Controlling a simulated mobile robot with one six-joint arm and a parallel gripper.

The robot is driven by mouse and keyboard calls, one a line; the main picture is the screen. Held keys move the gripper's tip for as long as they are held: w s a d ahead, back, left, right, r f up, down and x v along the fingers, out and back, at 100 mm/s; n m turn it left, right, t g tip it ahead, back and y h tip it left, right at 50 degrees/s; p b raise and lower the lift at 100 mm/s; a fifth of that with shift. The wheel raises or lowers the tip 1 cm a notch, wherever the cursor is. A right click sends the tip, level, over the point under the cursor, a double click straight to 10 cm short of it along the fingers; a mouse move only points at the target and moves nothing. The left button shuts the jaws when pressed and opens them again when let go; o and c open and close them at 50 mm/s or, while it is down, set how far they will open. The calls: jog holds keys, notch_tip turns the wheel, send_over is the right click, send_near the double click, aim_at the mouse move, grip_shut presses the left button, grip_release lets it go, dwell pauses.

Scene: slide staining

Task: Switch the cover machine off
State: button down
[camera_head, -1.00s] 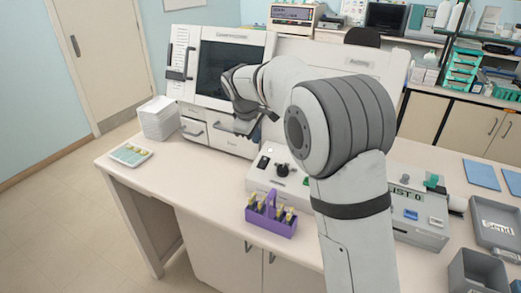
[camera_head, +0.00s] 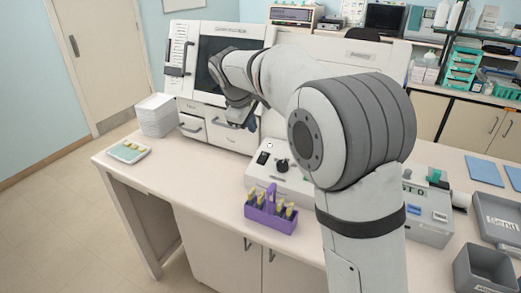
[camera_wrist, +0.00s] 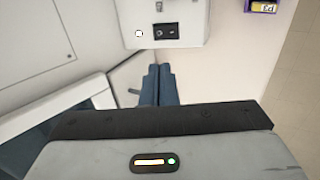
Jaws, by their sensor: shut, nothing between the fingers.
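The cover machine appears to be the large white cabinet (camera_head: 232,139) at the back left. It has a dark front window, drawers below it and a label too small to read surely. My gripper (camera_head: 245,124) is in front of its lower right part, partly hidden by my arm. In the wrist view my gripper (camera_wrist: 158,85) is shut and empty, its dark blue fingers together. A white control box (camera_wrist: 168,8) lies beyond the fingertips, with a white button (camera_wrist: 138,34) and a black switch panel (camera_wrist: 166,31). In the head view the box (camera_head: 262,180) shows a black switch and a knob.
A purple rack (camera_head: 270,216) with yellow-topped items stands in front of the control box. White stacked trays (camera_head: 156,116) and a slide tray (camera_head: 129,152) are at the left. A grey machine (camera_head: 428,235) stands at the right. Bare counter (camera_head: 205,178) lies left of the rack.

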aim_at(263, 154)
jog(key=shift+f, duration=0.1)
jog(key=p+x, duration=0.3)
jog(key=x, duration=1)
jog(key=shift+w+d+f, duration=0.1)
jog(key=shift+w+f, duration=0.15)
jog(key=shift+f, duration=0.1)
